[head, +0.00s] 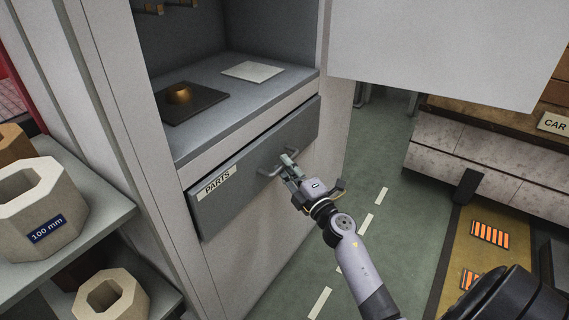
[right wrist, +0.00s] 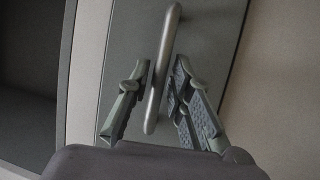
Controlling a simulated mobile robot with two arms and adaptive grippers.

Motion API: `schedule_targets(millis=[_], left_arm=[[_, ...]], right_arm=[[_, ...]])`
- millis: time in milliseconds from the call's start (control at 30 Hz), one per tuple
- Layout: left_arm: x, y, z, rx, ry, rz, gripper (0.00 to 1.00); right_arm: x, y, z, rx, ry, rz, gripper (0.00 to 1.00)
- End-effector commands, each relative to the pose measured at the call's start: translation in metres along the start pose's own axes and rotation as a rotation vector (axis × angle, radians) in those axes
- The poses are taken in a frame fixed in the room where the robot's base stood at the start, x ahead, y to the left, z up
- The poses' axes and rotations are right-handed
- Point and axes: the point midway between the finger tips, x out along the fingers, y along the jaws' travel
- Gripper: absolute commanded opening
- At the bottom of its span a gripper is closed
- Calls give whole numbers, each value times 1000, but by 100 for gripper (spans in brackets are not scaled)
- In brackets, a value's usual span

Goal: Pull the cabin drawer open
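The grey drawer (head: 235,175) with a PARTS label sits in the cabin's front, below an open compartment. Its bar handle (head: 268,172) shows in the middle of the drawer front; the handle also shows in the right wrist view (right wrist: 163,65). My right gripper (head: 290,160) is at the handle. In the right wrist view its fingers (right wrist: 158,78) are apart, one on each side of the bar. My left gripper is not in view.
A dark plate with a brass piece (head: 179,95) and a pale plate (head: 253,71) lie on the compartment floor above the drawer. Shelves with octagonal blocks (head: 40,205) stand at left. Green floor (head: 290,255) is open before the cabin. A pale panel (head: 450,45) hangs at upper right.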

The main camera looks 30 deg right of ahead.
Motion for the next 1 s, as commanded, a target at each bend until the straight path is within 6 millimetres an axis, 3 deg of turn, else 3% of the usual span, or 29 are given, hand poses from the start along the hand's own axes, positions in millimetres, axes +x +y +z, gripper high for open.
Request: schedule_targets(millis=[133,433,733,1000], left_arm=[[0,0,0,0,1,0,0],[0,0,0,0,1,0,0],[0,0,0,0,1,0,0],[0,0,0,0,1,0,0]], right_arm=[[11,0,0,0,-1,0,20],[13,0,0,-1,-1,0,20],[13,0,0,0,-1,0,0],[13,0,0,-1,0,0,0]])
